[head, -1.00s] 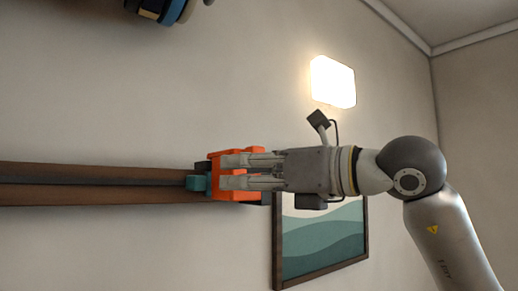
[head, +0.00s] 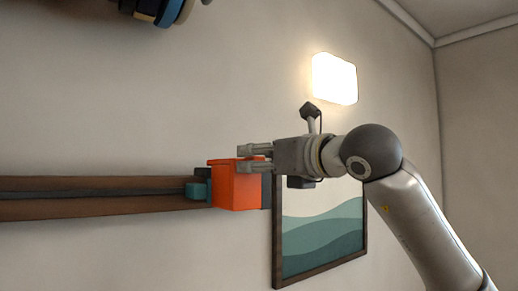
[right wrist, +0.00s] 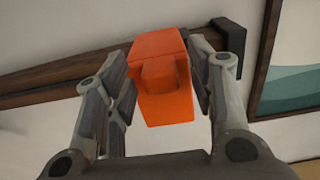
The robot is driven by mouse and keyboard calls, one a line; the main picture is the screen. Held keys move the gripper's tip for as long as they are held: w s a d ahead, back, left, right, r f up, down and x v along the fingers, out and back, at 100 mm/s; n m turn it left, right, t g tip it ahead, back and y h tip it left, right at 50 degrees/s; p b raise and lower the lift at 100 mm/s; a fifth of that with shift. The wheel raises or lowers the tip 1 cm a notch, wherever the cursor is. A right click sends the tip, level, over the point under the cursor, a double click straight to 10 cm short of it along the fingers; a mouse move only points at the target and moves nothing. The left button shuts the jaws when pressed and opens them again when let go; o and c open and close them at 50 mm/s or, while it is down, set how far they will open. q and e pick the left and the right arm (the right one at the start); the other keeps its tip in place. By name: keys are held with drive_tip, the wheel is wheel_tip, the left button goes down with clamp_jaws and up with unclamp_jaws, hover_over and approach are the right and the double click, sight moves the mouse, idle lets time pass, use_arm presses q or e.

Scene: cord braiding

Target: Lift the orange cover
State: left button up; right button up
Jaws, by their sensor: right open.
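The orange cover (head: 236,187) is a box-like piece at the right end of a brown rail on the wall. My right gripper (head: 254,158) is open at the cover's upper right side in the head view, its fingertips overlapping the cover's edge. In the right wrist view the orange cover (right wrist: 163,75) shows between the two spread fingers (right wrist: 160,88), with a gap on the left and the right finger close beside it. Whether a finger touches the cover I cannot tell. My left gripper's fingers are not in view.
The brown rail (head: 100,208) with a dark groove runs left from the cover, and a teal block (head: 197,191) sits at the cover's left side. A framed picture (head: 322,238) hangs at lower right. A lit wall lamp (head: 335,79) is above.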

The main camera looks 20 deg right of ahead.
drive_tip(key=shift+w+a, duration=0.15)
drive_tip(key=shift+w, duration=0.15)
clamp_jaws()
drive_tip(key=shift+s, duration=0.15)
